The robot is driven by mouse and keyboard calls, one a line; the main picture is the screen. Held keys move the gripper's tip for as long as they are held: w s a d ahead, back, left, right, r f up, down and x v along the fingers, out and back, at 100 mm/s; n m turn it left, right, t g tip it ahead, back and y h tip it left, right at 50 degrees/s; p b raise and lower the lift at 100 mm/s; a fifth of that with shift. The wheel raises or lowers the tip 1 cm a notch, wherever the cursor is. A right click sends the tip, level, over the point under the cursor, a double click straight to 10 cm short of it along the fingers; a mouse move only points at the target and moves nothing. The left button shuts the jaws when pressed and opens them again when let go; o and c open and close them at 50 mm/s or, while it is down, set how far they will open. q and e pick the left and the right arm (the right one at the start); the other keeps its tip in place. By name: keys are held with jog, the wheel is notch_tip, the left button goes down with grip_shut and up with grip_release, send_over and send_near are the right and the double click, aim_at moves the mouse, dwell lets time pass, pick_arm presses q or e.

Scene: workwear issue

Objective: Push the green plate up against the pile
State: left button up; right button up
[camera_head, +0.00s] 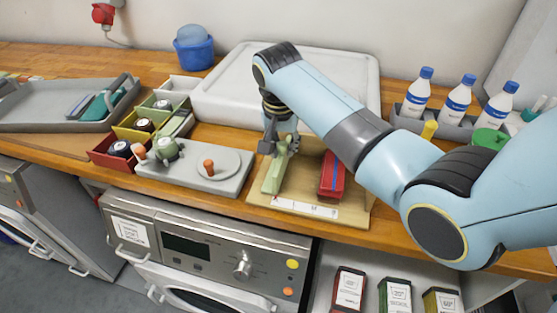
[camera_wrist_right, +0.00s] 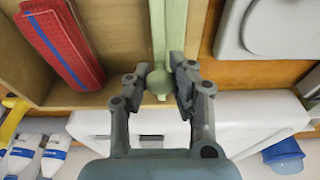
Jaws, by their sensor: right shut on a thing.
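The pale green plate (camera_head: 272,179) stands on edge at the left side of a shallow wooden tray (camera_head: 306,208). The plate also shows in the right wrist view (camera_wrist_right: 172,35), with a round knob (camera_wrist_right: 159,83) on it. My right gripper (camera_head: 277,148) is shut on the plate at this knob, its fingers (camera_wrist_right: 158,80) on either side. The pile (camera_head: 331,174), red with a blue stripe, lies in the tray to the right of the plate. A clear gap of tray floor separates plate and pile. The pile shows at upper left in the wrist view (camera_wrist_right: 62,40). My left gripper is not in view.
A grey board (camera_head: 225,182) with a round disc and an orange knob lies left of the tray. A large white lidded box (camera_head: 225,90) stands behind. Bottles in a grey rack (camera_head: 402,122) stand at the right. My right arm hides part of the tray.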

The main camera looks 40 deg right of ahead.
jog(key=shift+s+d+r+p, duration=0.15)
jog(key=shift+s+d+p, duration=0.8)
jog(key=shift+s+p, duration=0.25)
jog(key=shift+s+d, duration=0.35)
jog(key=shift+d, duration=0.05)
jog(key=shift+s+d, duration=1.6)
jog(key=shift+s, duration=0.25)
jog(key=shift+s+d, duration=1.6)
jog(key=shift+s, duration=0.25)
jog(key=o, duration=0.8)
jog(key=shift+a+r, duration=0.1)
jog(key=shift+r, duration=3.8)
jog(key=shift+s+f, duration=0.1)
